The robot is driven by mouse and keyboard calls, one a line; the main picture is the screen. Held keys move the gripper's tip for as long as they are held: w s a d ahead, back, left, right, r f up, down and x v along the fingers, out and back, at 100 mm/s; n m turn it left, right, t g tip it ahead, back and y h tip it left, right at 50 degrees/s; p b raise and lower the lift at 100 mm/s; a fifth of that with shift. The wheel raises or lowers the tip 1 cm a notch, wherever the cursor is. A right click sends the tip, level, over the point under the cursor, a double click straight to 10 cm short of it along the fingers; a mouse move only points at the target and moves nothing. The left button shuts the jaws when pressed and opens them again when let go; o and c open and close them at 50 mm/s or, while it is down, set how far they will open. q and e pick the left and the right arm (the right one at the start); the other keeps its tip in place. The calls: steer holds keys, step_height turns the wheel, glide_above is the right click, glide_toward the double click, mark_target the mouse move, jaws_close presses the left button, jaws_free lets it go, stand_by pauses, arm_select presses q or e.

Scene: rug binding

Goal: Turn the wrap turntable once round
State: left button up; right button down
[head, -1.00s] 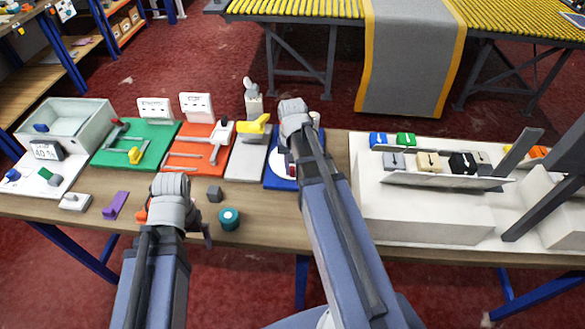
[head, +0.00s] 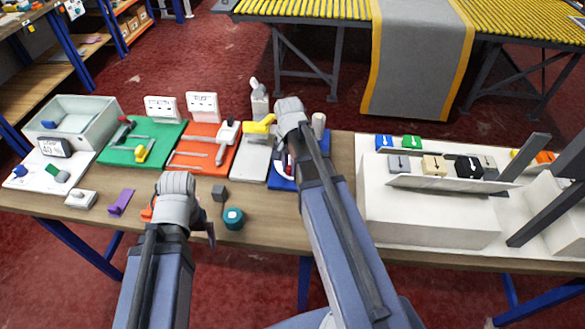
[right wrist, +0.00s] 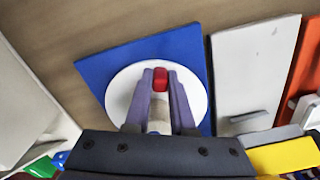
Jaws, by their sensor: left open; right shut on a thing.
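The wrap turntable is a white disc (right wrist: 194,93) on a blue board (right wrist: 105,68); in the head view the blue board (head: 279,182) is partly covered by my right arm. My right gripper (right wrist: 161,86) is over the disc, its two fingers closed around a red-topped upright piece (right wrist: 160,76) that I take to be the turntable's knob. The lower part of this piece looks pale. My left gripper (head: 208,232) is open and empty above the table's front edge, apart from the turntable.
Beside the blue board are a grey board (head: 252,160) with a yellow handle, an orange board (head: 190,157) and a green board (head: 112,152). A white rack (head: 430,218) stands at right.

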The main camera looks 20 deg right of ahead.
steer(key=shift+w+a+m, duration=0.25)
steer(key=shift+w+m, duration=0.2)
steer(key=shift+m, duration=0.35)
steer(key=shift+w+a+m, duration=0.2)
steer(key=shift+w+m, duration=0.2)
steer(key=shift+m, duration=0.4)
steer(key=shift+w+a+m, duration=0.1)
steer(key=shift+w+m, duration=0.05)
steer(key=shift+m, duration=0.15)
steer(key=c, duration=0.8)
jaws_free()
steer(key=shift+o, duration=0.2)
steer(key=shift+r, duration=0.1)
step_height(320, 180, up, 8)
steer(key=p, duration=0.8)
steer(key=shift+f, duration=0.2)
